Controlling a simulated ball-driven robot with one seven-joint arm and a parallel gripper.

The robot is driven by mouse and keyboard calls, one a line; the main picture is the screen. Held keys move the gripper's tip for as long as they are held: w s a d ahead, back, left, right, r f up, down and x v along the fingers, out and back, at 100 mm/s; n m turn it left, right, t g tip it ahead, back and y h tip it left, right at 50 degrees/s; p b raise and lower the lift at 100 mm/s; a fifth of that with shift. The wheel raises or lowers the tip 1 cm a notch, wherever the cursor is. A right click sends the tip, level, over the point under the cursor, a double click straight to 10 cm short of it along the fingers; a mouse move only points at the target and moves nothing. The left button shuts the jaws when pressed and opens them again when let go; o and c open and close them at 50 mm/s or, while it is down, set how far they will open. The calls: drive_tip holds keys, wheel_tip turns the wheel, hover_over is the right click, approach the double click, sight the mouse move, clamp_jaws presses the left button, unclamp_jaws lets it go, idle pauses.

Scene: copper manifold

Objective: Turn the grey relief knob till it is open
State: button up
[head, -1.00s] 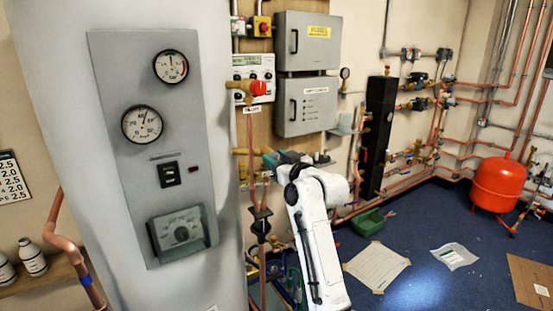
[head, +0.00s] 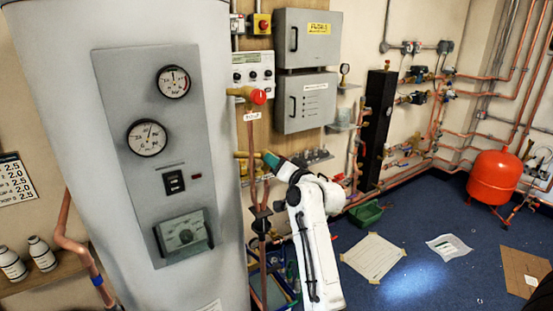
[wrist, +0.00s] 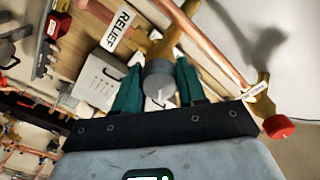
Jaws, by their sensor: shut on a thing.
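The grey relief knob (wrist: 158,82) is a round grey cap on a brass valve body (wrist: 165,45), with a pale pointer mark on its face. A white RELIEF label (wrist: 118,30) lies just up and left of it in the wrist view. My gripper (wrist: 160,72) has its two green fingers on either side of the knob, shut on it. In the head view my gripper (head: 271,160) reaches the brass pipework right of the white cylinder. The knob is hidden behind the gripper there, and I cannot tell its exact angle.
A red-knobbed brass valve (head: 258,96) sits above my gripper; a red knob also shows in the wrist view (wrist: 279,127). A copper pipe (wrist: 205,45) runs close by the fingers. The white cylinder (head: 80,120) stands close on the left.

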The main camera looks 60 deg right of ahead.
drive_tip(key=shift+r+m+p, duration=0.1)
drive_tip(key=shift+m+p, duration=0.35)
drive_tip(key=shift+m, duration=0.45)
drive_tip(key=o, duration=1)
drive_tip(key=shift+o, duration=0.2)
drive_tip(key=b+v, duration=0.1)
drive_tip(key=v, duration=0.9)
drive_tip(key=shift+s+b, duration=0.35)
drive_tip(key=shift+s, duration=0.05)
drive_tip(key=shift+a, duration=0.1)
